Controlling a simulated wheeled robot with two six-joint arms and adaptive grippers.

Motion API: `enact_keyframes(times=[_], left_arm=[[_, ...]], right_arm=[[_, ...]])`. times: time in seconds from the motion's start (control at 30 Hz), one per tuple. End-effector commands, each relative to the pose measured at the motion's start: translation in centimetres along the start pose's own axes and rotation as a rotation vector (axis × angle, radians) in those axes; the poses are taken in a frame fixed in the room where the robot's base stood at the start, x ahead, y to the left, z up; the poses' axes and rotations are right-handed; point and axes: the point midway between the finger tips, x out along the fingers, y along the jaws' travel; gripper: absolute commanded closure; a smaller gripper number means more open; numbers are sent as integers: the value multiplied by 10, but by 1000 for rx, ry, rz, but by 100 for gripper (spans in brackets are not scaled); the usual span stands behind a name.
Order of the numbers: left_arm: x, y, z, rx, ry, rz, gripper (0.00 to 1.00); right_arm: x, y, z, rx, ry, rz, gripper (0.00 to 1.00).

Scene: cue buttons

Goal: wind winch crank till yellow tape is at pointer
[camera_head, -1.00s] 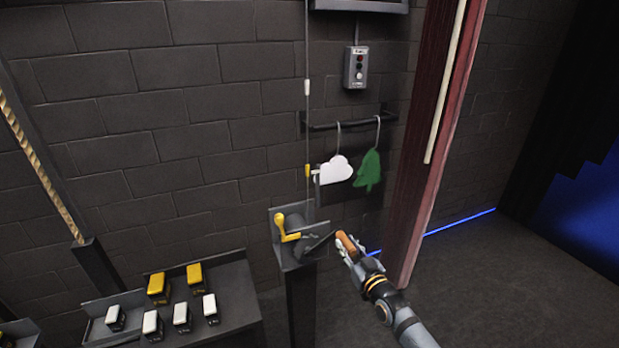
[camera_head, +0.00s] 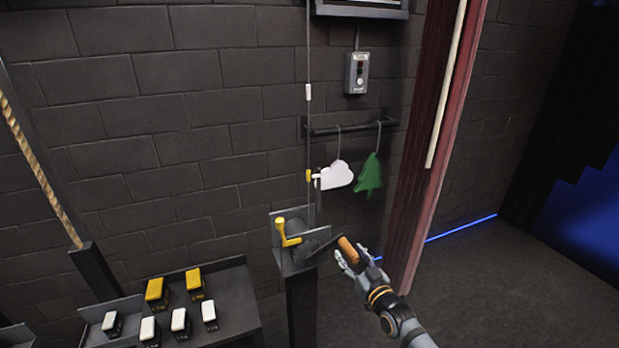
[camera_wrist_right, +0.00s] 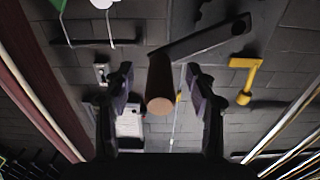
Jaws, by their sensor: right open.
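The winch (camera_head: 283,262) stands on a dark post, with a dark crank arm (camera_head: 316,247) and a brown crank handle (camera_head: 349,250). My right gripper (camera_head: 353,262) is open at the handle. In the right wrist view the handle (camera_wrist_right: 159,84) lies between the open fingers, with gaps on both sides. A thin line rises from the winch and carries a white mark (camera_head: 308,92). A yellow piece, probably the tape (camera_head: 308,175), shows lower on the line, beside a small pale piece that may be the pointer (camera_head: 316,175). My left gripper is out of view.
A yellow lever (camera_head: 287,234) stands on the winch. A white cloud (camera_head: 337,175) and green tree (camera_head: 370,175) hang behind. A button console (camera_head: 237,303) is left, a control box (camera_head: 357,73) above, and a red curtain (camera_head: 420,180) right.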

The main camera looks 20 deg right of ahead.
Motion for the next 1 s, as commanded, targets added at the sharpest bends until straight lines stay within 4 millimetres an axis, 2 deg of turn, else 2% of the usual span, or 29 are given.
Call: enact_keyframes(times=[0.03,0.1,0.7,1.0], left_arm=[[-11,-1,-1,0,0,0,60],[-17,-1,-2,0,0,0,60],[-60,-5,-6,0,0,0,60],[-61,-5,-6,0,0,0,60]], right_arm=[[-7,0,-5,-1,-4,-1,43],[-15,0,-6,-1,-3,-1,43],[-84,0,-4,-1,-2,0,43],[-92,0,-2,-1,1,-1,43]])
